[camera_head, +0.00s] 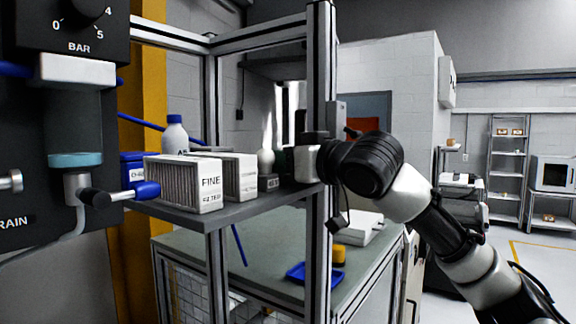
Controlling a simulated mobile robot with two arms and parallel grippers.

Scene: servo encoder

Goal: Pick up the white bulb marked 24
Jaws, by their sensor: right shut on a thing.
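A small whitish bulb (266,160) shows at the right end of the grey shelf, above a dark labelled block (268,182). The number 24 cannot be read on it. My right gripper (288,158) reaches in from the right at shelf height, beside the corner post. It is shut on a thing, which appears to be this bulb. The fingertips are dark and partly hidden, so the exact contact is unclear. My left gripper is not in view.
A box marked FINE (184,186) and a second pale box (240,177) fill the shelf to the left, with a blue-capped bottle (175,134) behind. The metal post (321,60) stands close to my right wrist. A blue tray (302,275) lies on the bench below.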

